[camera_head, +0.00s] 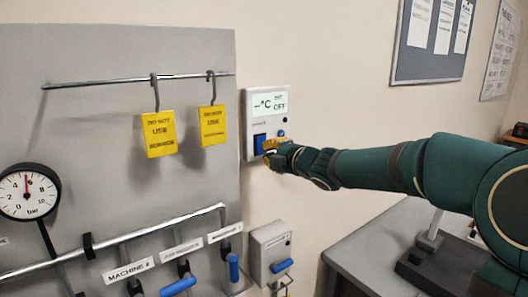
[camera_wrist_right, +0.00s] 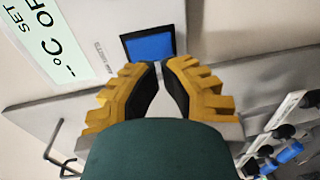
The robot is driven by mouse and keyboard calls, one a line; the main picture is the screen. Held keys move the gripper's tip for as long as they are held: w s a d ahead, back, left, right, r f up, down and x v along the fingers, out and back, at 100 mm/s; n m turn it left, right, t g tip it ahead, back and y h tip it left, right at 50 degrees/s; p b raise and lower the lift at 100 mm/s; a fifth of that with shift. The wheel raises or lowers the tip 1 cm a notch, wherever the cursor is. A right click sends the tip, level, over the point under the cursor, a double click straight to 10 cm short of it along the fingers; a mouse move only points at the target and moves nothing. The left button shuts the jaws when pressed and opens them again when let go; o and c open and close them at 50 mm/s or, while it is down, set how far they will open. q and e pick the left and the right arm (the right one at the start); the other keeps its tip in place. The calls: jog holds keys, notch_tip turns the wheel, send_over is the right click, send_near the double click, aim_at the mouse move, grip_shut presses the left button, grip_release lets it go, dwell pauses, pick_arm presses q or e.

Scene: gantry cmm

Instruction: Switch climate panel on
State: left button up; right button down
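The climate panel (camera_head: 284,104) is a white box on the wall with a display (camera_head: 270,103) reading "–°C", "SET" and "OFF". Its blue rocker switch (camera_head: 259,144) sits low on the panel's left side. My right gripper (camera_head: 270,146) is at the lower part of the panel, just right of the switch, and partly covers that area. In the right wrist view the yellow fingertips (camera_wrist_right: 160,66) are nearly together and empty, just below the blue switch (camera_wrist_right: 149,46). I cannot tell whether they touch it. My left gripper is not in view.
Left of the panel is a grey board (camera_head: 100,55) with two yellow tags (camera_head: 159,134) on hooks, a pressure gauge (camera_head: 27,191) and blue-handled valves along a pipe. A small grey box (camera_head: 268,245) hangs below the panel. A grey table (camera_head: 350,250) stands at the right.

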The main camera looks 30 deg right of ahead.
aim_at(260, 149)
jog(key=shift+w+a+f, duration=0.1)
jog(key=shift+w+f, duration=0.1)
jog(key=shift+w, duration=1.35)
